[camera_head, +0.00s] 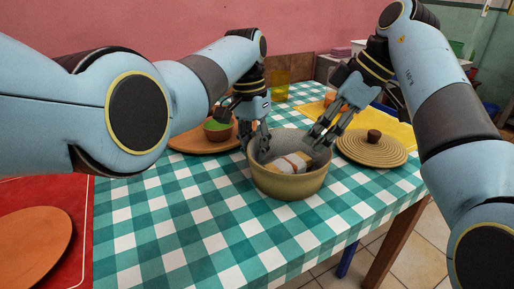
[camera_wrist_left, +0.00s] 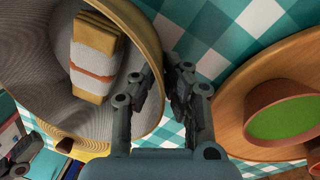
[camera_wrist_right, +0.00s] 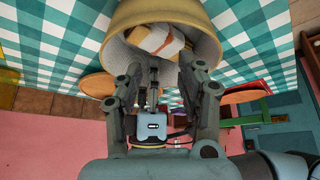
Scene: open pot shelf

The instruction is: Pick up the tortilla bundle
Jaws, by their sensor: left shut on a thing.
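The tortilla bundle (camera_head: 289,165), wrapped in pale cloth with a reddish band, lies inside a round tan pot (camera_head: 290,187). It also shows in the left wrist view (camera_wrist_left: 95,62) and partly in the right wrist view (camera_wrist_right: 157,40). My left gripper (camera_head: 257,140) is at the pot's left rim, shut on the pot's wall with one finger inside and one outside, apart from the bundle. My right gripper (camera_head: 317,138) is open and empty at the pot's right side, its fingers spread toward the pot's mouth; whether it touches the rim is unclear.
A woven lid with a dark knob (camera_head: 374,150) lies right of the pot. A round wooden board (camera_head: 200,141) with a green-filled bowl (camera_head: 217,130) stands to the left. The checked tablecloth (camera_head: 200,235) is clear in front. A yellow cloth (camera_head: 385,128) lies behind right.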

